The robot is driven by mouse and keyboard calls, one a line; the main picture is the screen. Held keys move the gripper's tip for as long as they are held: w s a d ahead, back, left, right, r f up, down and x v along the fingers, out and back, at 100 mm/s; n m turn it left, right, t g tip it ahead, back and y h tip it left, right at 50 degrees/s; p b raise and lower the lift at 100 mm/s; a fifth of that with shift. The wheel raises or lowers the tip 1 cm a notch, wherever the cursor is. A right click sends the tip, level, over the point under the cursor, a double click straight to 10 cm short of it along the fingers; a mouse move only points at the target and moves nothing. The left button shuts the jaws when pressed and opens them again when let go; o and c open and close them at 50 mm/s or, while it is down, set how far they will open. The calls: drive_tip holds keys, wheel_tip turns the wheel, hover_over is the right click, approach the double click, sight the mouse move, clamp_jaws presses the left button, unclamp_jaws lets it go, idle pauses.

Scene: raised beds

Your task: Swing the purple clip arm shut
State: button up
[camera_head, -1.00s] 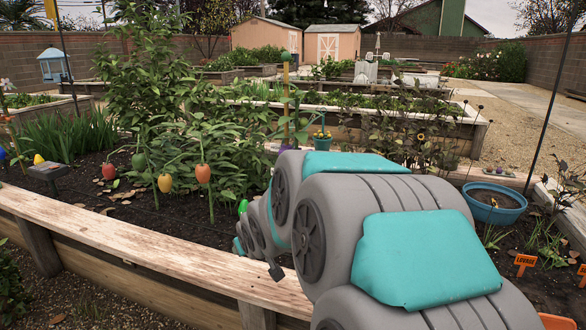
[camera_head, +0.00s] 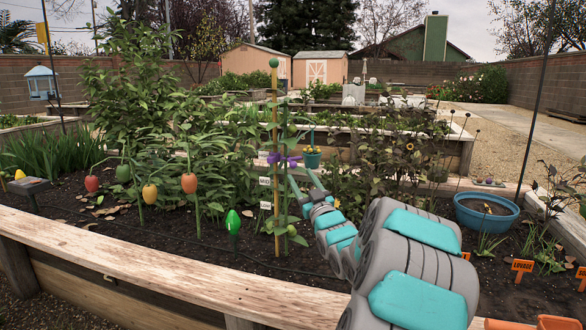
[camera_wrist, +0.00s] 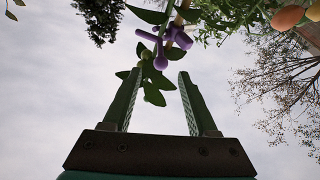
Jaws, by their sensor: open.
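The purple clip (camera_head: 283,158) sits partway up a wooden stake (camera_head: 275,130) beside a green plant stem in the raised bed. In the wrist view the purple clip (camera_wrist: 162,42) shows several knobbed parts near the stem, above and between the fingertips. Whether its arm is open or closed I cannot tell. My gripper (camera_head: 302,183) is open, just right of and a little below the clip in the head view. In the wrist view my gripper (camera_wrist: 155,80) has both fingers apart, with leaves showing between them and nothing held.
Red, yellow and orange peppers (camera_head: 189,183) hang at the left. A green bulb-shaped thing (camera_head: 233,220) stands near the stake. A teal pot (camera_head: 312,157) is behind my gripper, and a blue bowl (camera_head: 486,214) is at right. The wooden bed edge (camera_head: 150,255) runs in front.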

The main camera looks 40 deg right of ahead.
sight(295, 167)
drive_tip(key=shift+x, duration=3.45)
clamp_jaws()
